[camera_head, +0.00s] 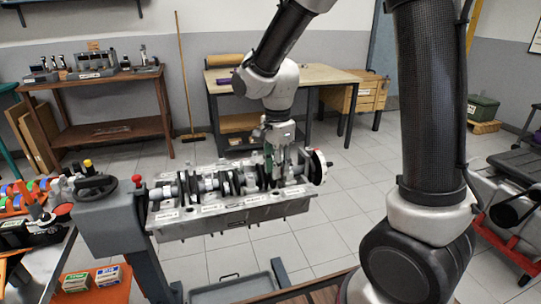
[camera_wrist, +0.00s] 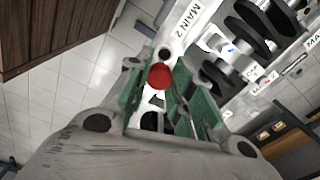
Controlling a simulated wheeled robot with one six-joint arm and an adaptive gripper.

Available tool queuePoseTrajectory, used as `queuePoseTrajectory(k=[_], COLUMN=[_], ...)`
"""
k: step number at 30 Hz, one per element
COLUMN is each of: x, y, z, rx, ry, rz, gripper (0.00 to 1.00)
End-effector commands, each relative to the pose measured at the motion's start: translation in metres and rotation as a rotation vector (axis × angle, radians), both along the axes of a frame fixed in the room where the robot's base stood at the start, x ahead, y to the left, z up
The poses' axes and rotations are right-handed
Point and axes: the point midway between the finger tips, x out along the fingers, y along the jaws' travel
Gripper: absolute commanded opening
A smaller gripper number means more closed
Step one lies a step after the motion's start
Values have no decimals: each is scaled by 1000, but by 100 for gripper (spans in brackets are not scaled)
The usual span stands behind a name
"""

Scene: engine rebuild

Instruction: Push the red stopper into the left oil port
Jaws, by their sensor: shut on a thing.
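The red stopper (camera_wrist: 160,76) shows as a round red end between the green-padded fingers of my gripper (camera_wrist: 168,98) in the wrist view. My gripper is shut on it. In the head view my gripper (camera_head: 275,160) points down over the right half of the engine block (camera_head: 235,217); the stopper cannot be made out there. In the wrist view a small dark round spot (camera_wrist: 164,54) lies just beyond the stopper, near the "MAIN 2" label (camera_wrist: 187,20). I cannot tell whether it is the left oil port, or how far the stopper is above the block.
The crankshaft (camera_head: 212,184) lies along the block, close beside my gripper. The block is on a grey engine stand (camera_head: 112,222). A grey tray (camera_head: 232,289) lies below in front. A workbench (camera_head: 318,76) stands behind, with clear tiled floor between.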

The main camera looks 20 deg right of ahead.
Motion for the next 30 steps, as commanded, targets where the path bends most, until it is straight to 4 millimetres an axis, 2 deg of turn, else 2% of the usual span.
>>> queuePoseTrajectory(k=[7,21,30], x=[0,0,0], y=[0,0,0], z=[-8,-51,-60], rx=[-1,-1,0], ry=[2,3,1], rz=[1,1,1], gripper=[12,12,12])
